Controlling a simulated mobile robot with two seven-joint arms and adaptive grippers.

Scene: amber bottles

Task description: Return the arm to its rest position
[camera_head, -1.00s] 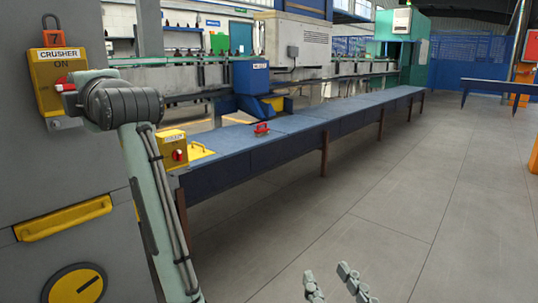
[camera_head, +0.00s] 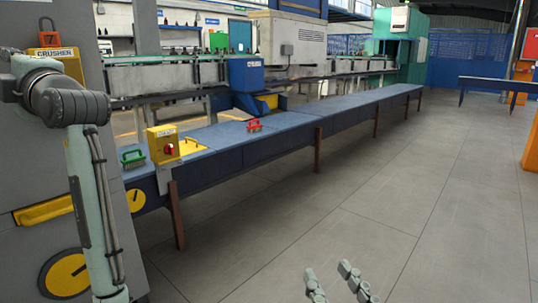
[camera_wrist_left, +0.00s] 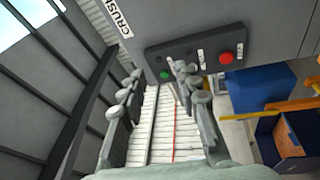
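My left arm (camera_head: 88,190) rises at the left of the head view, with its grey joint in front of the crusher's yellow box (camera_head: 52,53). My left gripper is not visible in the head view. In the left wrist view my left gripper (camera_wrist_left: 158,76) has its jointed fingers apart with nothing between them. My right gripper (camera_head: 338,278) is at the bottom of the head view, fingers apart and empty.
A long blue table (camera_head: 290,125) runs from the left toward the back. On it are a yellow switch box (camera_head: 162,146), a green-handled brush (camera_head: 133,155) and a red-handled brush (camera_head: 254,124). A grey machine cabinet (camera_head: 20,165) stands close to my left arm.

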